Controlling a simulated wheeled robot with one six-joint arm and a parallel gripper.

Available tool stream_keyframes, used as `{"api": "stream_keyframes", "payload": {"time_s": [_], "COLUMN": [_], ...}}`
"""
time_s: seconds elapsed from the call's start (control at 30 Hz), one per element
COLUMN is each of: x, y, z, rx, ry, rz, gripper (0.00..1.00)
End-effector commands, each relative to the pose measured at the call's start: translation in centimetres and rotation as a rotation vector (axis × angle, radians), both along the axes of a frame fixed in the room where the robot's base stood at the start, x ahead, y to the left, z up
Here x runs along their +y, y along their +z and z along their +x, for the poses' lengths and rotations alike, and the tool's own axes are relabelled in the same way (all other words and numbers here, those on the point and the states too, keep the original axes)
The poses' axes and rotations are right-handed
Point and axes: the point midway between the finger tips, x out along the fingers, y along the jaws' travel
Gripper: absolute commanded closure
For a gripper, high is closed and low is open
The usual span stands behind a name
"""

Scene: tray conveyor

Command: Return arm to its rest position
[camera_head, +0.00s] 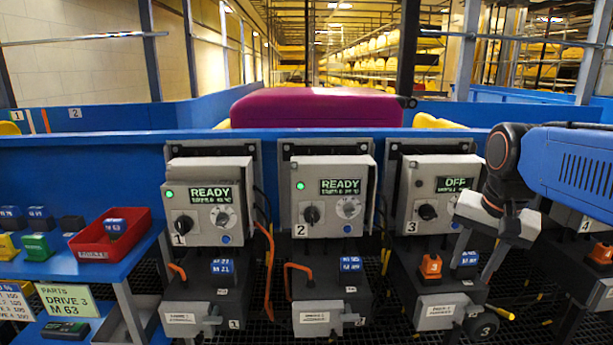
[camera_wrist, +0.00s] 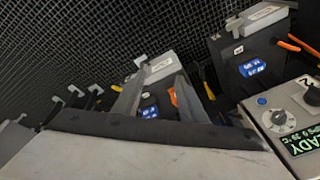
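My gripper (camera_head: 470,270) hangs in front of station 3 at the right of the head view, below its control box (camera_head: 432,193). Its two fingers are spread apart with nothing held between them. In the wrist view the open fingers (camera_wrist: 155,92) frame a blue module (camera_wrist: 149,112) on the drive unit beyond. That blue module also shows in the head view (camera_head: 469,258), beside an orange part (camera_head: 431,266) on drive unit 3. The screen of box 3 reads OFF and is partly hidden by my arm.
Control boxes 1 (camera_head: 209,205) and 2 (camera_head: 329,200) show READY with green lights. Station 4 (camera_head: 590,222) stands close at the right, partly behind my arm. A red bin (camera_head: 140,233) with a blue module sits on the left shelf. A magenta cover (camera_head: 315,108) lies behind the blue wall.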

Motion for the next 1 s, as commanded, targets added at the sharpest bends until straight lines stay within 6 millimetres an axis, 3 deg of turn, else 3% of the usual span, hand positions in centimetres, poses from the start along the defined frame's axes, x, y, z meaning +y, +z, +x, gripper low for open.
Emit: {"api": "stream_keyframes", "payload": {"time_s": [0.3,0.5,0.7,1.0], "x": [3.0,3.8,4.1,4.1], "y": [-6.4,-9.8,-11.2,-11.2], "z": [-7.8,-10.9,-12.0,-12.0], "rx": [-0.097,-0.141,-0.158,-0.158], "ry": [0.370,0.540,0.604,0.606], "rz": [-0.098,-0.153,-0.176,-0.176], "gripper": [0.62,0.62,0.62,0.62]}}
